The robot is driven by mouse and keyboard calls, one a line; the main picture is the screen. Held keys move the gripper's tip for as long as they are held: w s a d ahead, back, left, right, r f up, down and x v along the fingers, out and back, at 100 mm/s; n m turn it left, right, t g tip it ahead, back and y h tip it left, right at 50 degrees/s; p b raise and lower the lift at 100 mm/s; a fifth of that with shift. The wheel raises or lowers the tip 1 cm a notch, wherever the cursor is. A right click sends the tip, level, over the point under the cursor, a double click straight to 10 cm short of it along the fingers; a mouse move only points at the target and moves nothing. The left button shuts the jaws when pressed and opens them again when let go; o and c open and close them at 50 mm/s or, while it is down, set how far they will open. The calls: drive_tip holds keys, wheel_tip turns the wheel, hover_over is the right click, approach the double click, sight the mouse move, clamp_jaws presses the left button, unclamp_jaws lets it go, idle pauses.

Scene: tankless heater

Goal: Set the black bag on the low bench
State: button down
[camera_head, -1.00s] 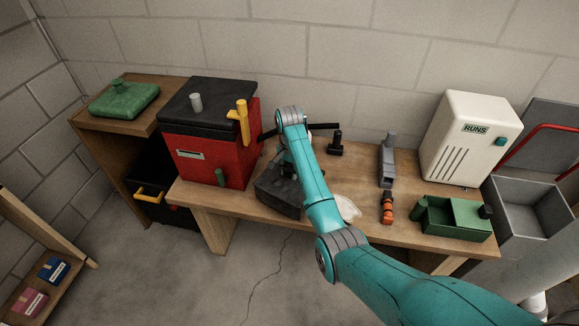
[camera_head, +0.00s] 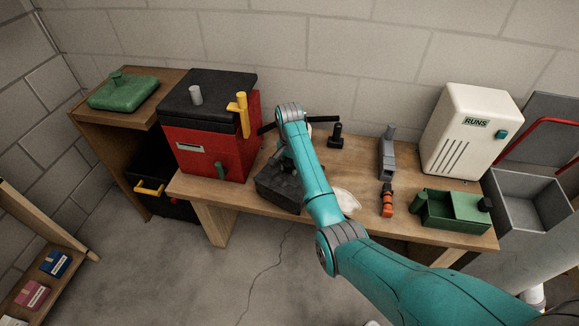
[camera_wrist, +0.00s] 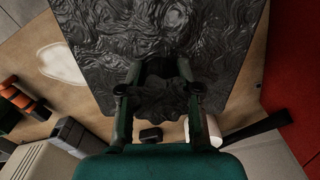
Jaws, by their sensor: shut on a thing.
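The black bag (camera_head: 278,188) is dark and wrinkled and shows beside my arm, at the front of the wooden bench (camera_head: 318,212). In the wrist view the bag (camera_wrist: 165,30) fills the top middle, and its gathered neck sits between my fingers. My gripper (camera_wrist: 160,90) is shut on that neck. In the head view the gripper is mostly hidden by my arm. I cannot tell whether the bag touches the bench top or hangs just above it.
A red box with a black lid (camera_head: 208,130) stands close left of the bag. A whitish patch (camera_head: 347,202), an orange-black tool (camera_head: 387,201), a green tray (camera_head: 455,210) and a white heater (camera_head: 468,132) are to the right.

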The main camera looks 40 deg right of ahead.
drive_tip(key=shift+f, duration=0.3)
drive_tip(key=c, duration=0.7)
unclamp_jaws()
drive_tip(key=shift+f, duration=0.1)
drive_tip(key=shift+r, duration=3.75)
